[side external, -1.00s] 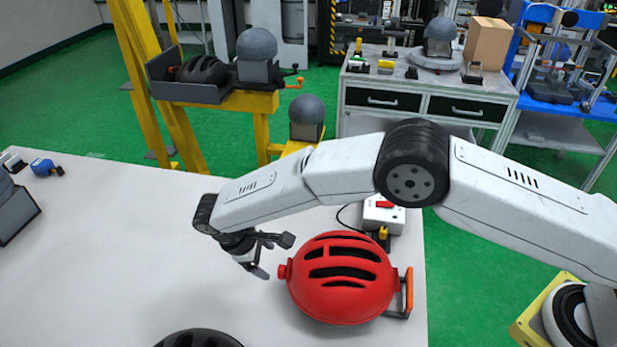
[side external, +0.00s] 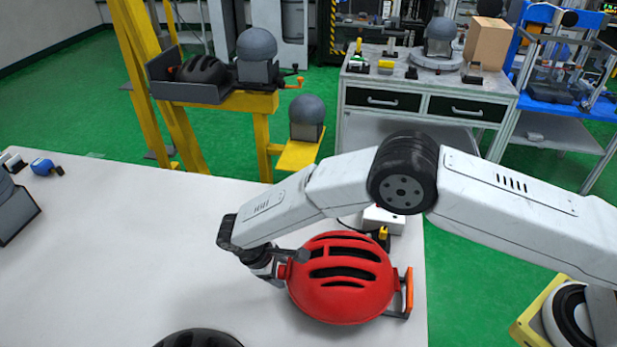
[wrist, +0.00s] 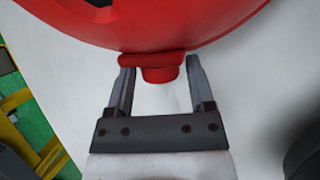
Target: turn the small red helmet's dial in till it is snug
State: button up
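The small red helmet (side external: 340,280) sits on the white table, held by a bracket with an orange handle (side external: 409,291) on its right side. Its red dial (wrist: 160,73) sticks out from the helmet's rim in the wrist view, and it also shows at the helmet's left side in the side view (side external: 283,271). My gripper (wrist: 160,78) is open, with one finger on each side of the dial. A gap shows between the dial and the right finger; the left finger is very near the dial's wider base, and contact cannot be told.
A white box (side external: 384,220) with a yellow part stands behind the helmet. A dark helmet (side external: 198,338) is partly in view at the table's front edge. The table's left and middle (side external: 130,235) are mostly clear.

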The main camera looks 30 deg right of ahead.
grip_shut()
jog(key=shift+a+t+h, duration=0.1)
jog(key=shift+t+h, duration=0.2)
jog(key=t+h, duration=0.1)
jog(key=m+t+h, duration=0.1)
jog(key=t, duration=0.1)
jog(key=shift+s+a+f+h, duration=0.1)
jog(key=shift+s+a+h, duration=0.1)
jog(key=shift+h, duration=0.1)
jog(key=m+t+h, duration=0.1)
jog(key=t+h, duration=0.1)
jog(key=shift+s+f+t+h, duration=0.1)
jog(key=shift+f+t+h, duration=0.05)
jog(key=shift+t+h, duration=0.2)
dwell(0.3)
jog(key=shift+o, duration=1.7)
grip_release()
